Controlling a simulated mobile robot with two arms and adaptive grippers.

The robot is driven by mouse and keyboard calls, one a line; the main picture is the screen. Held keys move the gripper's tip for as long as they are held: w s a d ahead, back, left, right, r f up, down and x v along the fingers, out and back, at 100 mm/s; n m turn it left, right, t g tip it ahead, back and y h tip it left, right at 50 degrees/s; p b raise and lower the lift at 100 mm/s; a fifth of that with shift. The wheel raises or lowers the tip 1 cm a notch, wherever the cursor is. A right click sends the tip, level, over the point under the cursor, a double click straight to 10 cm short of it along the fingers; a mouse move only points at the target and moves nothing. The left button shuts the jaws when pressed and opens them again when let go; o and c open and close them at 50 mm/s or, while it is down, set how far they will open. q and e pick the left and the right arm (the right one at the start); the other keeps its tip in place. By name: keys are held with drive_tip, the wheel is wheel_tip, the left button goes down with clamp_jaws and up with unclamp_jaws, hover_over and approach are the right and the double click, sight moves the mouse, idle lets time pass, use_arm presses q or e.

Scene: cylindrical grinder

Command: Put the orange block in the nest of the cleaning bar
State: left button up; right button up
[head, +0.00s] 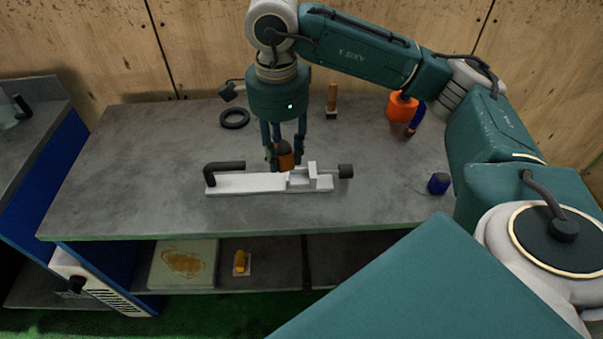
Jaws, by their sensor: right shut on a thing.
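The cleaning bar (245,184) is a long pale bar lying on the grey table, with a dark bent handle at its left end and a dark knob at its right end. Its nest (302,179) is the raised pale box-like part right of the middle. My right gripper (285,157) points down just behind the bar and is shut on the orange block (285,162). The block has a dark top and is a little left of the nest. The bar hides its lower edge, so I cannot tell whether it touches anything. My left gripper is not in view.
On the table (130,180) are a black ring (234,118), an upright orange-handled tool (332,100), an orange round item (402,107) and a small dark blue item (438,184). A lower shelf holds a stained pale board (184,263). The table's left part is clear.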

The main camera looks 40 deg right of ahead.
drive_tip(key=w+d+r+m+p, duration=0.2)
drive_tip(key=w+d+r+m, duration=0.15)
drive_tip(key=m, duration=0.65)
wheel_tip(320, 180, up, 3)
drive_tip(key=m+p, duration=0.1)
drive_tip(key=m, duration=1)
hover_over(299, 181)
drive_tip(key=shift+g, duration=0.3)
wheel_tip(299, 181, down, 20)
drive_tip(key=p, duration=0.2)
drive_tip(key=shift+w+d+r+p, duration=0.1)
drive_tip(key=shift+d+r+p, duration=0.05)
drive_tip(key=shift+r+p, duration=0.15)
drive_tip(key=shift+f, duration=0.1)
